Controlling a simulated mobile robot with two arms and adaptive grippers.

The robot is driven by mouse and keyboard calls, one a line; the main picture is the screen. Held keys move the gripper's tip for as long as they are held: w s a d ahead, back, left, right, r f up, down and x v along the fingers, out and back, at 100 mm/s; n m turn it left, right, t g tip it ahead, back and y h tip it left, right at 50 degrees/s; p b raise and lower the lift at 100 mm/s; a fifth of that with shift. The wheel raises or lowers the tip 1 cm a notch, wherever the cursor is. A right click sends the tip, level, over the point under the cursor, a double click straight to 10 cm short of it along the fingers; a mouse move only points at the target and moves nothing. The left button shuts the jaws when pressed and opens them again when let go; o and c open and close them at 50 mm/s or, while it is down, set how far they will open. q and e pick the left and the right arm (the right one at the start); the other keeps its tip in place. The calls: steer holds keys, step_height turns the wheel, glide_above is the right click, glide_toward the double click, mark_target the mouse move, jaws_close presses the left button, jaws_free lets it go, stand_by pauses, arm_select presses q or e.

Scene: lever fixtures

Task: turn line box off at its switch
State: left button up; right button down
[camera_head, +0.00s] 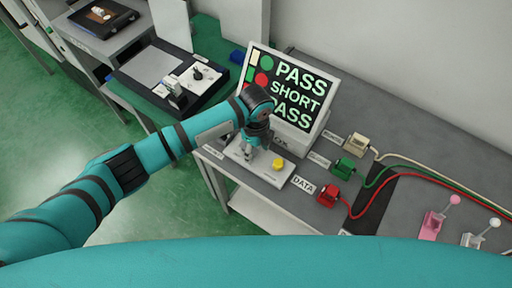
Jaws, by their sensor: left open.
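A low white box (262,172) with a yellow knob (278,164) sits at the table's near left edge, below the display. My left gripper (249,153) points down over the left part of this box, to the left of the yellow knob. It is open, and it hides what lies under it, so I cannot tell whether it touches anything. The small label on the box is too small to read, so I cannot confirm that it is the line box. My right gripper is not in view.
A display (290,88) reading PASS and SHORT stands behind the white box. Cream (356,146), green (344,167) and red (328,195) connectors with cables lie to the right. Pink (433,224) and white (473,240) lever fixtures stand far right. A black-edged tray (150,66) is at left.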

arm_select(q)
jaws_close()
steer(key=shift+w+a+r+h+p, duration=0.1)
steer(key=shift+a+r+h+p, duration=0.1)
steer(key=shift+h+p, duration=0.1)
steer(key=shift+w+g+h, duration=0.1)
steer(key=shift+g+h, duration=0.4)
steer(key=shift+g, duration=0.1)
steer(key=shift+w+a+g+h+b, duration=0.15)
steer(key=shift+a+g+h+b, duration=0.1)
steer(key=shift+g+h+b, duration=0.5)
steer(key=shift+r+h, duration=0.2)
steer(key=shift+h, duration=0.25)
steer(key=shift+r, duration=0.1)
jaws_free()
